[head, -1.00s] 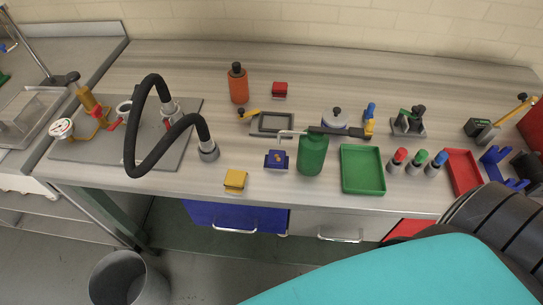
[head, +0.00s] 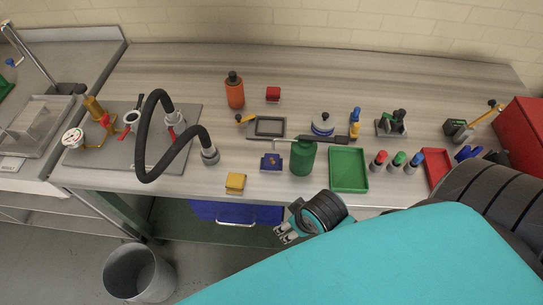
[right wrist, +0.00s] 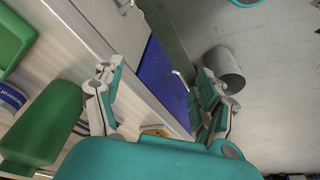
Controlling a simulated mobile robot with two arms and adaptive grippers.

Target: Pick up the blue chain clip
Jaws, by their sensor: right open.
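The blue chain clip (head: 271,162) appears to be the small blue block with a yellow-orange mark on top, on the bench left of the green bottle (head: 303,158). A similar yellow clip (head: 235,183) is nearer the front edge, and a red one (head: 273,94) is farther back. My right gripper (head: 284,233) is in front of the bench edge, below and apart from the blue clip. In the right wrist view its fingers (right wrist: 155,75) are spread with nothing between them. There I see part of the yellow clip (right wrist: 155,131), but not the blue one. My left gripper is out of view.
The green bottle stands close to the blue clip's right, with a green tray (head: 348,184) beyond it. A black hose (head: 146,135) arches over the plate at left. A blue drawer (head: 225,213) is under the bench, and a grey bin (head: 138,272) stands on the floor.

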